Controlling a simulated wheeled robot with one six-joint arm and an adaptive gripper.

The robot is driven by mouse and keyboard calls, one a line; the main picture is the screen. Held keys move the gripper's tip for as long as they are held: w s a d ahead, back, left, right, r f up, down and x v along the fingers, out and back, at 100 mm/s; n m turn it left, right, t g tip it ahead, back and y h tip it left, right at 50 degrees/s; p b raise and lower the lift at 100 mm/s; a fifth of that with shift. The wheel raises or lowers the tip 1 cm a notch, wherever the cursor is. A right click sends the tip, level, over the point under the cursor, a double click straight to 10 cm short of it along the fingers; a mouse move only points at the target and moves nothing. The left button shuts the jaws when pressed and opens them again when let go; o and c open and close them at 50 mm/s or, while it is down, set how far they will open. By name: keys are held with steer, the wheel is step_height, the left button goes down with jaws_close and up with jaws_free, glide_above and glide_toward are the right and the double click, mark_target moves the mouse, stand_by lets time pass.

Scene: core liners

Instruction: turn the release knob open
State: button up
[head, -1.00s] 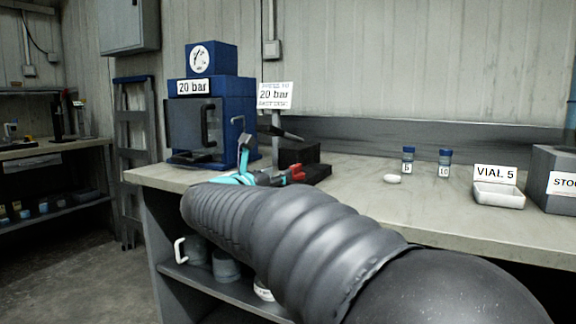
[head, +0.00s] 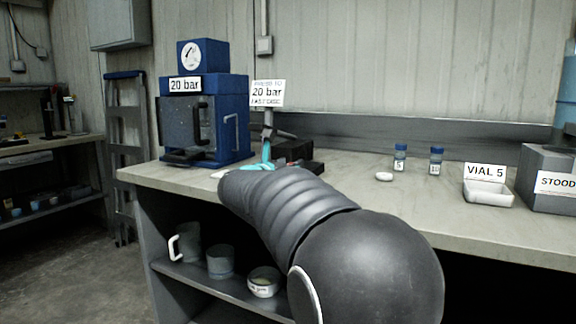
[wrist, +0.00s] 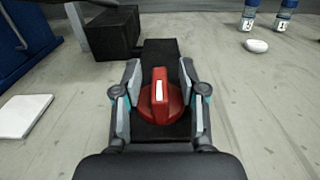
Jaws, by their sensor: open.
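The release knob (wrist: 160,100) is red with a white line on its raised grip, and sits on a black base strip in the wrist view. The white line runs along the strip, pointing away from me. My gripper (wrist: 160,75) is open, with one finger on each side of the knob. I cannot tell whether the fingers touch it. In the head view my own arm hides the knob and most of the gripper. The blue press (head: 203,120) stands at the back left of the bench, with a gauge (head: 191,54) on top and a "20 bar" label.
A black block (wrist: 103,33) stands beyond the knob. A white square piece (wrist: 22,115) lies to its left. Two blue-capped vials (head: 400,158), a small white dish (head: 384,177) and a "VIAL 5" tray (head: 487,193) are on the bench (head: 430,210) to the right.

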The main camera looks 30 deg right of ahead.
jaws_close()
